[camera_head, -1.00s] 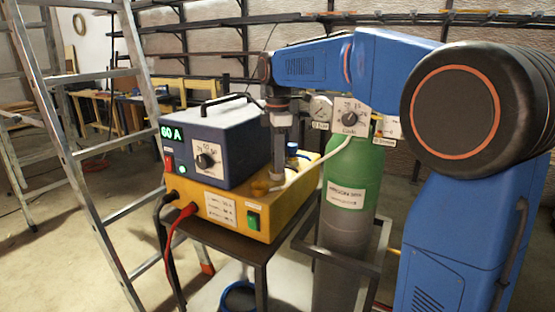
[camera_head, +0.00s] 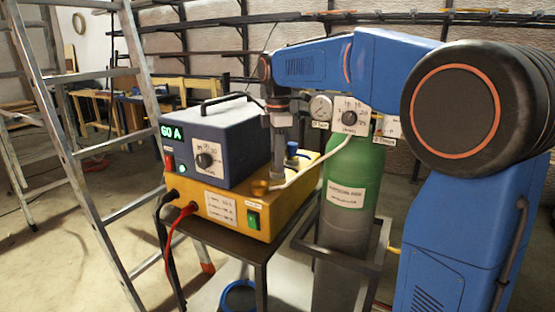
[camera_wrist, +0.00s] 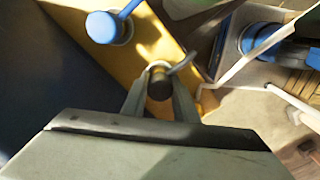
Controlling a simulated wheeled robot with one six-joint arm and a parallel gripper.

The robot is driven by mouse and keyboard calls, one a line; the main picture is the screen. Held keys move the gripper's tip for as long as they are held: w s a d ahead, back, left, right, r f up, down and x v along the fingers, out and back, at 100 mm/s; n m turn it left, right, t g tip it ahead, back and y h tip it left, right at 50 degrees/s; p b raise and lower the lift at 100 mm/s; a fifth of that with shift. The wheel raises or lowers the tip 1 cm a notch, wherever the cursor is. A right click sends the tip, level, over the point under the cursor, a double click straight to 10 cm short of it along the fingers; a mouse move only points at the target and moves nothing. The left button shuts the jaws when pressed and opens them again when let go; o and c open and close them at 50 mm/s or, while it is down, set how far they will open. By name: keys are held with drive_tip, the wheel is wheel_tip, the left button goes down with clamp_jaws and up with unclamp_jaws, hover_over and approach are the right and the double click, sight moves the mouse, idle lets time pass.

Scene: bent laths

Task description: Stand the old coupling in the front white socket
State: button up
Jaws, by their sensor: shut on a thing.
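My gripper (camera_wrist: 160,94) is shut on the old coupling (camera_wrist: 160,84), a short dark cylinder seen end-on between the fingers in the wrist view. A pale rim (camera_wrist: 158,64), likely the front white socket, shows just beyond it; whether the coupling is inside or above it I cannot tell. In the head view my gripper (camera_head: 277,176) points down over the front of the yellow unit (camera_head: 230,212), beside a brass-coloured fitting (camera_head: 260,187). A blue coupling (camera_wrist: 102,27) stands in the other white socket; its blue top (camera_head: 291,148) shows behind my gripper in the head view.
A dark blue power box (camera_head: 212,142) sits close left of my gripper on the yellow unit. A pale hose (camera_head: 305,172) runs from near the fingers towards the green-topped gas cylinder (camera_head: 350,178). A ladder (camera_head: 85,160) stands left. A blue bucket (camera_head: 238,296) is on the floor.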

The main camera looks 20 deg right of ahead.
drive_tip(key=o, duration=1.2)
drive_tip(key=shift+c, duration=0.2)
drive_tip(key=shift+r, duration=0.1)
